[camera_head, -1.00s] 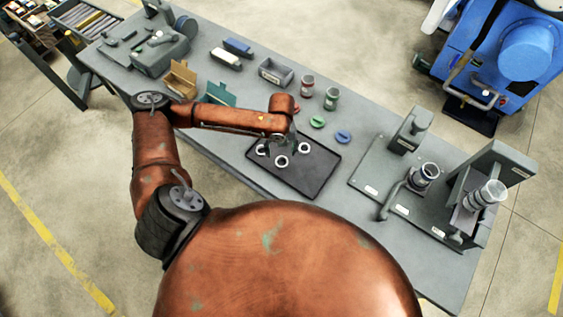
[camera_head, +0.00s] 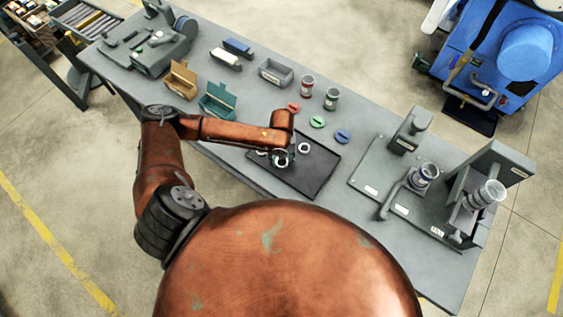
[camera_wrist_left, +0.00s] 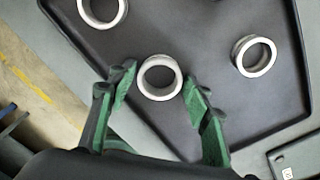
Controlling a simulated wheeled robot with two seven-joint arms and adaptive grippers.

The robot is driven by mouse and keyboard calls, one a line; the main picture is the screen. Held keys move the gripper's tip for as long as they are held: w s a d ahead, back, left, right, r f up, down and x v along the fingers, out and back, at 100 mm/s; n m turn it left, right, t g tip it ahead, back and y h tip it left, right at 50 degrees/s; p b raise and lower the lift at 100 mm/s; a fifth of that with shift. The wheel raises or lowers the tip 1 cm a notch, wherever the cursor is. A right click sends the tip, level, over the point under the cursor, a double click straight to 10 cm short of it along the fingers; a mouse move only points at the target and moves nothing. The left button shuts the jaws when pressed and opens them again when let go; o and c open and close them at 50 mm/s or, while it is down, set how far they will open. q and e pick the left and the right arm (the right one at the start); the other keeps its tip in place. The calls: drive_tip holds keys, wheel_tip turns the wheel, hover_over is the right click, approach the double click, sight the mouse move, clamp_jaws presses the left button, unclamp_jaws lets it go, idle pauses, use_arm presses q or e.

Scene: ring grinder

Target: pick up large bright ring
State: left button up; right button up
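Three silvery rings lie on a dark tray (camera_head: 318,168). The wrist view shows one bright ring (camera_wrist_left: 160,77) between my left fingertips, one ring (camera_wrist_left: 254,55) to the right and one ring (camera_wrist_left: 102,8) cut by the top edge. They look close in size, so I cannot tell surely which is the large one. My left gripper (camera_wrist_left: 160,90) is open, its green-padded fingers on either side of the middle ring with gaps visible. In the head view my left gripper (camera_head: 280,157) is low over the tray and partly hides the rings. My right gripper is out of view.
A brown box (camera_head: 181,80), a teal box (camera_head: 217,104), a grey bin (camera_head: 275,73) and two jars (camera_head: 331,98) stand behind the tray. Red, green and blue discs (camera_head: 343,136) lie nearby. A grey machine fixture (camera_head: 420,205) stands right of the tray.

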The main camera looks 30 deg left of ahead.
use_arm(q)
drive_tip(key=c, duration=0.9)
